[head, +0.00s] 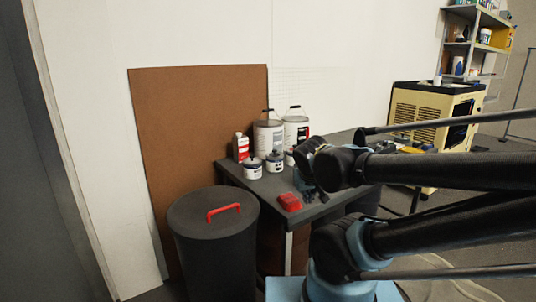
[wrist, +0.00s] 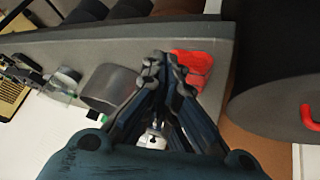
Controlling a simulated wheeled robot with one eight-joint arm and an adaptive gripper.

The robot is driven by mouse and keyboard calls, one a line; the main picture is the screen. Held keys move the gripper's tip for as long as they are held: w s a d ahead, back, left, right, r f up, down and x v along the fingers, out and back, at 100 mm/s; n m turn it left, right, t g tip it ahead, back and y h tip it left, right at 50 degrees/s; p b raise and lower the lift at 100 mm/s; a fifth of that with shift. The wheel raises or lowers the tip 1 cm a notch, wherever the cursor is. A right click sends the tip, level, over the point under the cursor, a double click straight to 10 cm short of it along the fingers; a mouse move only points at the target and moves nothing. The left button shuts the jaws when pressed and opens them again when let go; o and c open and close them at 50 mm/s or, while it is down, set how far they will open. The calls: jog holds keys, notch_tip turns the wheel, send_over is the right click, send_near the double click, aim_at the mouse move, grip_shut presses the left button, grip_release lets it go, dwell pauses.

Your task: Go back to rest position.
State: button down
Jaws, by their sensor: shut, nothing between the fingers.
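My gripper (wrist: 165,62) is in the middle of the wrist view, its dark fingers drawn together at the tips with nothing held. In the head view my gripper (head: 308,188) is partly hidden behind my dark arm, above the grey table (head: 243,185). A red object (head: 290,201) lies near the table's front edge. In the wrist view the red object (wrist: 196,68) shows just beyond and to the right of the fingertips, apparently apart from them.
Paint cans (head: 268,136), small jars (head: 253,169) and a red-and-white container (head: 241,147) stand at the table's back. A dark bin (head: 213,245) with a red handle stands front left. A brown board (head: 195,130) leans on the wall. A cream machine (head: 437,108) stands right.

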jog(key=s+d+f+m+g, duration=0.1)
jog(key=s+d+f+g, duration=0.1)
jog(key=s, duration=0.2)
jog(key=s+d+f+g+y, duration=0.1)
jog(key=s+d+f+g, duration=0.1)
jog(key=s+d, duration=0.1)
jog(key=shift+s+d+m+g, duration=0.3)
jog(key=shift+s+d+m, duration=0.1)
jog(key=shift+s, duration=0.5)
jog(key=shift+w+f, duration=0.25)
jog(key=shift+w, duration=0.2)
